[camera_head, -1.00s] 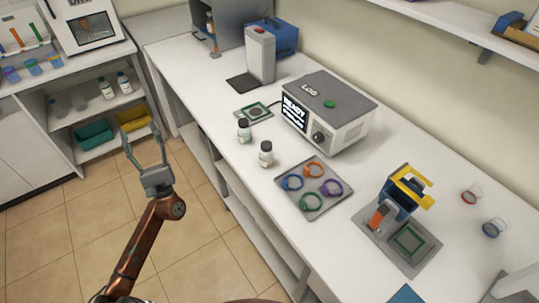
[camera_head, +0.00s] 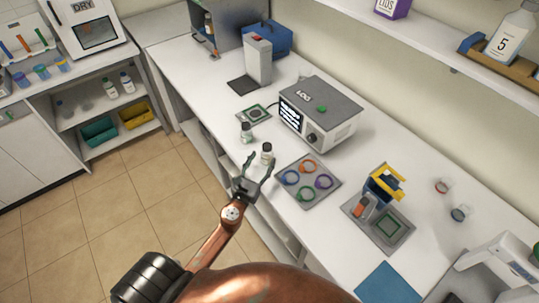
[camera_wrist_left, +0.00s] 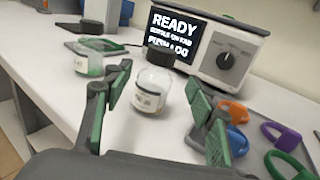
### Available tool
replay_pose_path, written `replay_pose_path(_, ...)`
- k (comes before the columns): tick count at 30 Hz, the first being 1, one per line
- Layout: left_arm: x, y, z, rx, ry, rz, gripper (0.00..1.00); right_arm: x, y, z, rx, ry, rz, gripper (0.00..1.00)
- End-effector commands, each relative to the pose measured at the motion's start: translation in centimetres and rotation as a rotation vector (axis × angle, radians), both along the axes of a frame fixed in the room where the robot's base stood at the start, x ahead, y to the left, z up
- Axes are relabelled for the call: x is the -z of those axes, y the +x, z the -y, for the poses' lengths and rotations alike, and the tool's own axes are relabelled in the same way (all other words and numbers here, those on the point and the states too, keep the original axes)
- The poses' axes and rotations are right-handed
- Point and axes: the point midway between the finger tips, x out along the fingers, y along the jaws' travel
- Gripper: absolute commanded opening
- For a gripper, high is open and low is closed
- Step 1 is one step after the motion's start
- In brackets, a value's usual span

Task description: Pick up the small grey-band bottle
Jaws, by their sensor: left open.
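A small clear bottle with a black cap and a pale greyish label (camera_head: 267,155) stands upright near the front edge of the white counter. It shows in the middle of the left wrist view (camera_wrist_left: 148,97), ahead of and between the open fingers. My left gripper (camera_head: 261,166) is open and empty, with its fingertips close to this bottle at the counter edge. I cannot tell whether a finger touches it. A second black-capped bottle with a green band (camera_head: 246,131) stands behind it, to the left in the left wrist view (camera_wrist_left: 93,60). My right gripper is out of view.
A grey box with a lit READY screen (camera_head: 318,112) stands behind the bottles. A grey tray with several coloured rings (camera_head: 325,199) lies to the right. A small green-framed pad (camera_head: 254,113) lies farther back. A shelf (camera_head: 450,45) runs along the wall.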

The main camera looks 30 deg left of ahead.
Motion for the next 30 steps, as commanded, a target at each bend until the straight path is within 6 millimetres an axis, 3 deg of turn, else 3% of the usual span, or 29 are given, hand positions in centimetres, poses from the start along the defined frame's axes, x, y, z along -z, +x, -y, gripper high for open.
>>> replay_pose_path(12, 0.0, 5.2, -1.0, -0.001, 0.0, 0.002, 0.52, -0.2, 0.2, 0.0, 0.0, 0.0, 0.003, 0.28)
replay_pose_path(21, 0.1, 5.6, -1.1, -0.002, 0.0, 0.0, 0.52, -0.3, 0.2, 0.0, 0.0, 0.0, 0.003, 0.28)
replay_pose_path(30, 0.1, 5.6, -1.0, -0.001, 0.0, 0.001, 0.31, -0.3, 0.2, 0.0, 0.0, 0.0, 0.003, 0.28)
